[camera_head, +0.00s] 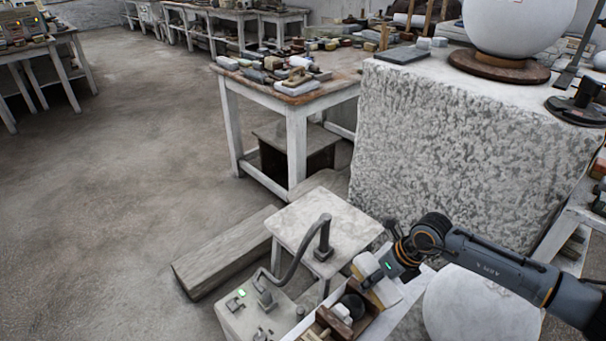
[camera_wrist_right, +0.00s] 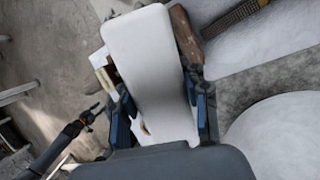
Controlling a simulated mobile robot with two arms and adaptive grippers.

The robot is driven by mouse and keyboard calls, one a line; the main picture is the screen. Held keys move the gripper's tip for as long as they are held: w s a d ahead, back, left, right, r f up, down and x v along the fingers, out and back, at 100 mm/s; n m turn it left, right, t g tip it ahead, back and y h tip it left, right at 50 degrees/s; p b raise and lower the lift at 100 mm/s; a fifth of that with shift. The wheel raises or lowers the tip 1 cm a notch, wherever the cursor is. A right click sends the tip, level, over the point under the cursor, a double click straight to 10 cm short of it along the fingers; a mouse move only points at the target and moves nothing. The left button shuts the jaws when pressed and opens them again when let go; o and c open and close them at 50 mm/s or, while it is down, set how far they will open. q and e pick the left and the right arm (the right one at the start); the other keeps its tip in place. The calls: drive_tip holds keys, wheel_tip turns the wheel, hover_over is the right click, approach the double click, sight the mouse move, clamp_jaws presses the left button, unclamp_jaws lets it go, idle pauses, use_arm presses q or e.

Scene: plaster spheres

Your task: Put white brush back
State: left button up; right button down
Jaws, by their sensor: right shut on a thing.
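My right gripper (camera_head: 378,268) is low in the head view, above a wooden tray (camera_head: 322,317). It is shut on a pale, block-like thing, which looks to be the white brush (camera_head: 364,263). In the right wrist view the white brush (camera_wrist_right: 150,65) is long, with rounded corners, and lies between the two blue-grey fingers of my right gripper (camera_wrist_right: 165,112). Its underside is hidden. My left gripper (camera_wrist_right: 92,115) shows only small in the right wrist view, at the left; its jaws are too small to read.
The tray holds a dark round thing (camera_head: 353,304) and small blocks. A large rough plaster block (camera_head: 450,150) stands behind. A white sphere (camera_head: 480,308) is close on the right.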

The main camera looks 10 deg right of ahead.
drive_tip(key=s+a+r+n+g, duration=0.5)
drive_tip(key=a+r+n, duration=0.3)
drive_tip(key=n, duration=0.7)
drive_tip(key=s+r+n+g+h+p, duration=0.1)
drive_tip(key=s+r+n+h, duration=0.5)
drive_tip(key=n, duration=1.1)
wheel_tip(320, 180, up, 3)
drive_tip(key=shift+a+f+n+p, duration=0.1)
drive_tip(key=shift+a+n+p, duration=0.25)
drive_tip(key=shift+n+p, duration=0.05)
drive_tip(key=shift+s, duration=0.15)
